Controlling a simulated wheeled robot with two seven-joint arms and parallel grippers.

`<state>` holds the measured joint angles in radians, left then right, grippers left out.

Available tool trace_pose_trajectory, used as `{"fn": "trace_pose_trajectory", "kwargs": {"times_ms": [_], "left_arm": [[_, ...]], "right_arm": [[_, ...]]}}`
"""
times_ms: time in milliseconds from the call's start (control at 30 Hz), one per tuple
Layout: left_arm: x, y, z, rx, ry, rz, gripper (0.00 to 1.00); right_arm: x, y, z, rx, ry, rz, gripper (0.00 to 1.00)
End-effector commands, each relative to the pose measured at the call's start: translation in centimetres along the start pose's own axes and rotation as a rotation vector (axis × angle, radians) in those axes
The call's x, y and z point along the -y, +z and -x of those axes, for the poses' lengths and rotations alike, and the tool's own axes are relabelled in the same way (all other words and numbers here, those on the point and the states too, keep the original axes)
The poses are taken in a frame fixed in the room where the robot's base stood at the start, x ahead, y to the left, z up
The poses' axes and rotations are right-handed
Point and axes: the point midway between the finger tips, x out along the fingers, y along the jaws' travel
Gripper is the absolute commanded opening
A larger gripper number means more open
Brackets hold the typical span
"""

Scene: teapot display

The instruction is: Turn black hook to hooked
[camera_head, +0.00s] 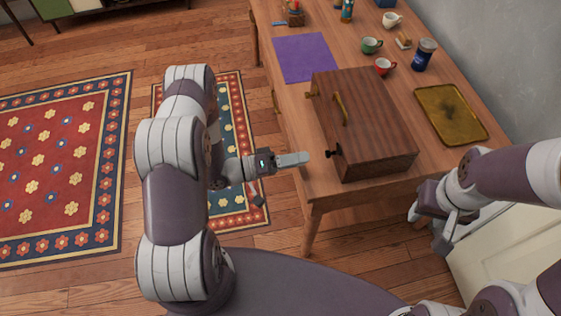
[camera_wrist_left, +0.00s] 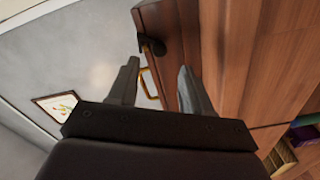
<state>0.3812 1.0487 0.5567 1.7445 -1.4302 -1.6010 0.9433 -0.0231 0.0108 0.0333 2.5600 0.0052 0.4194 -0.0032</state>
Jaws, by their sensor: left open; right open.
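The wooden box (camera_head: 375,135) sits on the table. A small black hook (camera_head: 333,153) is on its near left side, close to the front corner. In the left wrist view the black hook (camera_wrist_left: 153,46) shows on the box's wood (camera_wrist_left: 178,40), just beyond the fingertips. My left gripper (camera_head: 302,158) is open and empty, just left of the black hook and apart from it. Its two fingers (camera_wrist_left: 158,68) point towards the hook side of the box. My right gripper (camera_head: 445,222) is open and empty, right of the table's front edge.
A gold tray (camera_head: 450,113) lies right of the box. A purple mat (camera_head: 305,57), cups and a blue jar (camera_head: 423,55) are further back.

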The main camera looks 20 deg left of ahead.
Motion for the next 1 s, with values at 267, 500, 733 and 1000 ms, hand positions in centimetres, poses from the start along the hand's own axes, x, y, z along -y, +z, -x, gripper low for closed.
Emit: {"fn": "trace_pose_trajectory", "kwargs": {"times_ms": [267,500,733,1000], "left_arm": [[0.1,0.0,5.4,-0.002,-0.002,0.0,0.49],[0.0,0.1,6.0,0.001,0.0,0.001,0.49],[0.0,0.1,6.0,0.001,0.0,0.0,0.49],[3.5,1.3,6.3,0.061,-0.175,-0.118,0.49]], "right_arm": [[0.0,0.1,-0.7,0.0,0.0,0.0,0.43],[0.0,0.1,-0.7,0.0,0.0,0.0,0.43],[0.0,0.1,-0.7,0.0,0.0,0.0,0.43],[0.0,0.1,-0.7,0.0,0.0,0.0,0.43]]}}
